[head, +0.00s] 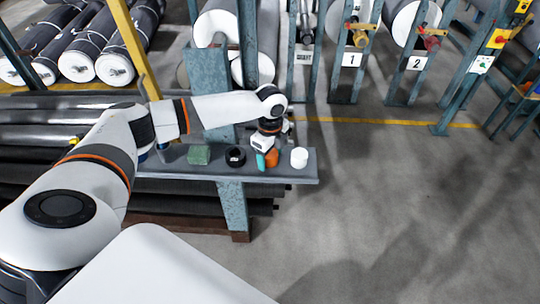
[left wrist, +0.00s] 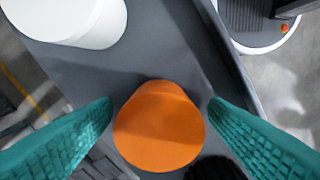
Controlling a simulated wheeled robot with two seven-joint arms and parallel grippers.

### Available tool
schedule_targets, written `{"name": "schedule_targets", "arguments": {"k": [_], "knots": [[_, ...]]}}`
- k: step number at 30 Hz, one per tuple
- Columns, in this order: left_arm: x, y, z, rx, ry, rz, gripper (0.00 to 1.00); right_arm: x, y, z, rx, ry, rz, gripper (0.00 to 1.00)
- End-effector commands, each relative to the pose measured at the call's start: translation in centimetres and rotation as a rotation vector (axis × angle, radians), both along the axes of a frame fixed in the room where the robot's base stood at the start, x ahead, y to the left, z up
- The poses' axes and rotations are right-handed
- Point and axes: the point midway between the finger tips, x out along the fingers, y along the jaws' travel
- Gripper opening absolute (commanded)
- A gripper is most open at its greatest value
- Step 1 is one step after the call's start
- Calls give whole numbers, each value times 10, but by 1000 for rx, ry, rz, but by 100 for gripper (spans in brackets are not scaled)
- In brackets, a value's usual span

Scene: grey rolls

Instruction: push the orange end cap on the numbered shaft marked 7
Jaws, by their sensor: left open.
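The orange end cap (head: 272,158) stands on a grey shelf, between a black ring-like cap and a white cap. In the left wrist view the orange cap (left wrist: 160,130) is large and central. My left gripper (head: 265,156) is over the shelf at this cap. Its teal fingers are open, one on each side of the cap, with visible gaps. The numbered shafts in view have signs reading 1 (head: 349,60) and 2 (head: 417,63). No sign reading 7 shows. My right gripper is not in view.
The shelf (head: 300,175) also holds a green block (head: 199,154), the black cap (head: 235,156) and the white cap (head: 299,157). A rack post rises behind it. Dark rolls (head: 60,115) lie at the left. The floor at the right is clear.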

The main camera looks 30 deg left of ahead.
Motion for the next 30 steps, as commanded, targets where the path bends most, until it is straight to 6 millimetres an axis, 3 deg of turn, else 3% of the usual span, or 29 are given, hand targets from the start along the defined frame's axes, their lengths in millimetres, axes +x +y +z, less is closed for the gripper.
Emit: {"name": "schedule_targets", "arguments": {"k": [1,10,20,30], "knots": [[0,0,0,0,0,0,68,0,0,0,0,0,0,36],[0,0,0,0,0,1,21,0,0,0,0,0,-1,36],[1,0,10,0,-1,2,21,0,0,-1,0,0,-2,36],[1,0,75,0,-3,1,21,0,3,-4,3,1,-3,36]]}}
